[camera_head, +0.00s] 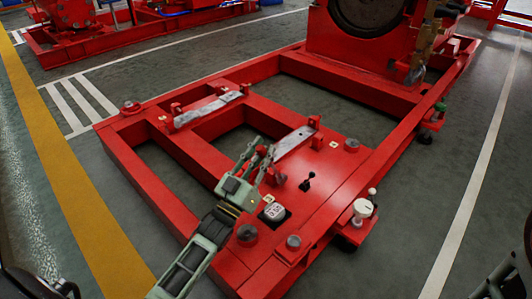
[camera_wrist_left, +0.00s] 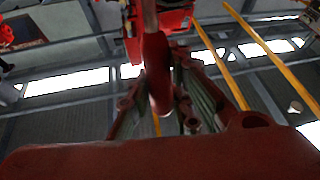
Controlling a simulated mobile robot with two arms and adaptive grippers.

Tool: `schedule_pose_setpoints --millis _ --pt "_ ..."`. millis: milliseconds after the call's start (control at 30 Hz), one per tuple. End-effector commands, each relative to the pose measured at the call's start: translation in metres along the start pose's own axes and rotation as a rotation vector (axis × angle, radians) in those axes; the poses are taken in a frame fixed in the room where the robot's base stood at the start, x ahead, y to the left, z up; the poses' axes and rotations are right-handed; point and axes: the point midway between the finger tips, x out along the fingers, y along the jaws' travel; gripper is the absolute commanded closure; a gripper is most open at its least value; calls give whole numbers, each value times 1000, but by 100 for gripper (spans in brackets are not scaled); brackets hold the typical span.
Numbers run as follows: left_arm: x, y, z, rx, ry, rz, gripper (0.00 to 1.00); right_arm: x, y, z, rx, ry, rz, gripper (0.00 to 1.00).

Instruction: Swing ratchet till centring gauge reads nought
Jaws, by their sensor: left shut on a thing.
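My left gripper (camera_head: 258,160) reaches in from the lower left over the red base frame (camera_head: 345,160). Its fingers are close to the near grey metal bar (camera_head: 293,143). In the left wrist view the fingers (camera_wrist_left: 160,112) flank a rounded red handle-like piece (camera_wrist_left: 157,72), and the gripper is shut on it. I take it for the ratchet's handle, but its head is hidden. A small white-faced device (camera_head: 273,211) in a dark housing sits on the frame near the wrist; it may be the centring gauge. Its reading is too small to tell.
A second grey bar (camera_head: 208,109) lies on the frame further back. A small black fitting (camera_head: 307,184) and bolt heads (camera_head: 247,234) stand up near the arm. A white round-topped part (camera_head: 362,208) is at the right edge. Floor to the right is clear.

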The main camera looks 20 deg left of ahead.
Motion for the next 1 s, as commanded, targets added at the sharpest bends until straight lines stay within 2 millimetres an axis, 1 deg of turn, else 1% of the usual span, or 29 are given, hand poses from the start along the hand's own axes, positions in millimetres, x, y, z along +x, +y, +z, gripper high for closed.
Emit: schedule_pose_setpoints --millis 300,333,500,567,867,967,1000 --pt "0 0 -1 -2 3 0 100 0 0 0 0 1 -1 60" --pt "0 0 -1 -2 3 0 80 0 0 0 0 1 -1 60" --pt "0 0 -1 -1 2 0 65 0 0 0 0 1 -1 60" --pt "0 0 -1 -1 2 0 61 0 0 0 0 1 -1 60" --pt "-1 0 0 -1 0 0 61 -1 0 2 0 -5 1 60" --pt "-8 0 0 -1 -1 0 61 -1 0 2 0 -4 1 60" --pt "-14 0 1 -2 -3 0 61 -1 0 1 0 -4 1 60"
